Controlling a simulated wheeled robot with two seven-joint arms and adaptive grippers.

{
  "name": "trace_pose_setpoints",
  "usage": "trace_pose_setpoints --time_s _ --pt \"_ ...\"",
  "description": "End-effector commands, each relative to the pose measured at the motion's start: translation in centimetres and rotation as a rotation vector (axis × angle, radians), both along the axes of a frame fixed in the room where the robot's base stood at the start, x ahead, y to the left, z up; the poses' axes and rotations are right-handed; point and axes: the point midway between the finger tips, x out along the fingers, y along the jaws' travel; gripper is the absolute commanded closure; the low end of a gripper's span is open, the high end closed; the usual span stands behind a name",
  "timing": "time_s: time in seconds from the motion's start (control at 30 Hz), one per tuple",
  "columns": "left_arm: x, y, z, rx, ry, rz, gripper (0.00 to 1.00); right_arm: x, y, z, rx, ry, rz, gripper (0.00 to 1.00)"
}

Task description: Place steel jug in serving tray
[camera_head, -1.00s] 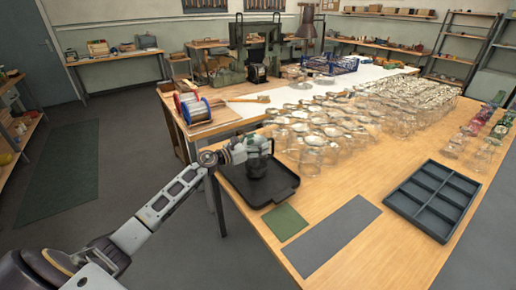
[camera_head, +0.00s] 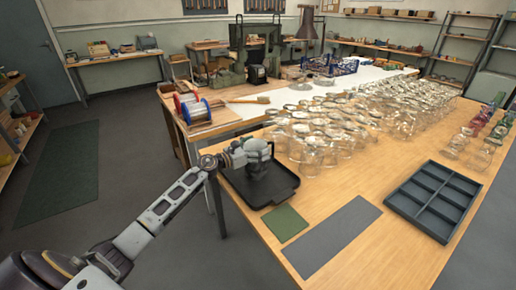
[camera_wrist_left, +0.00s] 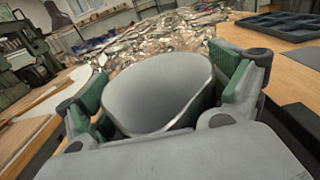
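The steel jug (camera_head: 258,170) is at the black serving tray (camera_head: 282,197), over its back part in the head view. I cannot tell whether its base touches the tray. My left gripper (camera_head: 256,153) is around the jug's upper part and hides much of it. In the left wrist view the jug (camera_wrist_left: 155,88) shows as a grey, wide-mouthed vessel between the green-padded fingers of the gripper (camera_wrist_left: 158,100); the pads appear to press on its two sides. My right gripper is not in view.
Many clear glass jars (camera_head: 315,150) stand close behind and right of the tray. A green mat (camera_head: 285,223) and a grey mat (camera_head: 333,240) lie in front. A dark compartment tray (camera_head: 435,200) is at the right. Wire spools (camera_head: 195,110) stand at the back left.

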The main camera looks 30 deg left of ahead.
Motion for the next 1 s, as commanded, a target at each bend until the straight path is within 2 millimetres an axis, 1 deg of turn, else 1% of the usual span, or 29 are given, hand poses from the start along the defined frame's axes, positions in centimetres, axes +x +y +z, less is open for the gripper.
trace_pose_setpoints --time_s 0.47,0.73,1.0 --pt "0.0 0.0 0.2 0.000 0.000 0.000 0.06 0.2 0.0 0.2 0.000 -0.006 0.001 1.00" --pt "-1.3 0.7 0.0 0.000 0.002 0.001 0.06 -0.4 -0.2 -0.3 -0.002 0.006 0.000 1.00" --pt "-3.1 1.7 0.0 0.001 0.002 0.001 0.06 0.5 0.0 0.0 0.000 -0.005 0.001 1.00"
